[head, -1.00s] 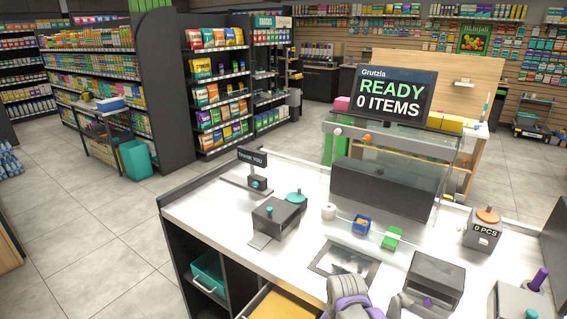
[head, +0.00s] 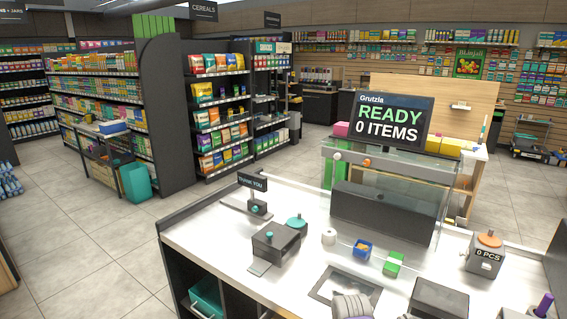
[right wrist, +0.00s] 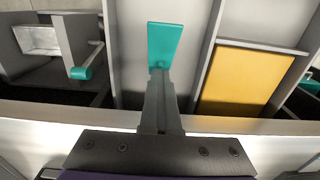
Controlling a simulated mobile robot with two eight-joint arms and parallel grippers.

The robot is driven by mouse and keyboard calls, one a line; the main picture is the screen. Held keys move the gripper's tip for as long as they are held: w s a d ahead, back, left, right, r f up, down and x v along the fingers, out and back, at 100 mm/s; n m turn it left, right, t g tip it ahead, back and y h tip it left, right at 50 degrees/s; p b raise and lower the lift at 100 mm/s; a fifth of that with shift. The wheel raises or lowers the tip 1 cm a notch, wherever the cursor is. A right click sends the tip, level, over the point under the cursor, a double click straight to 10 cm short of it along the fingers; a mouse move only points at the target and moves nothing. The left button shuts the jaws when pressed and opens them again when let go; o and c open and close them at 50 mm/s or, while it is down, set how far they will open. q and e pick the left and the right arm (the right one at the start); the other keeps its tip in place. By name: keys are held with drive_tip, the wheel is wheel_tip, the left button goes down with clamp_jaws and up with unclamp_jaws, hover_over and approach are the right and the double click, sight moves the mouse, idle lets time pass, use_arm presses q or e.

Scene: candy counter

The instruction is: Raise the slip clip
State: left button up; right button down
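I cannot tell for sure which thing is the slip clip. A small stand with a dark "THANK YOU" sign (head: 252,182), a flat base and a teal knob (head: 254,210) is at the counter's back left. In front of it is a dark grey box (head: 275,242) with teal knobs and a plate. My right gripper (right wrist: 161,78) shows in the right wrist view as grey fingers close together, with nothing seen between them. A teal plate (right wrist: 165,42) lies beyond its tips; contact is unclear. The left gripper is not seen; only a grey arm part shows low in the head view.
The white counter (head: 215,235) also carries a white roll (head: 328,236), a blue box (head: 362,248), a green box (head: 393,263) and a "0 PCS" device (head: 486,254). A glass screen stands behind them. A yellow panel (right wrist: 248,78) and a teal handle (right wrist: 88,62) show in the right wrist view.

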drive_tip(key=shift+w+d+r, duration=0.3)
drive_tip(key=shift+w+d, duration=0.1)
drive_tip(key=shift+w, duration=0.3)
drive_tip(key=shift+d, duration=0.1)
drive_tip(key=shift+w+d+r, duration=0.15)
drive_tip(key=shift+w+d, duration=0.3)
drive_tip(key=shift+w, duration=0.3)
drive_tip(key=c, duration=1.6)
unclamp_jaws()
drive_tip(key=c, duration=0.5)
unclamp_jaws()
drive_tip(key=shift+r, duration=0.15)
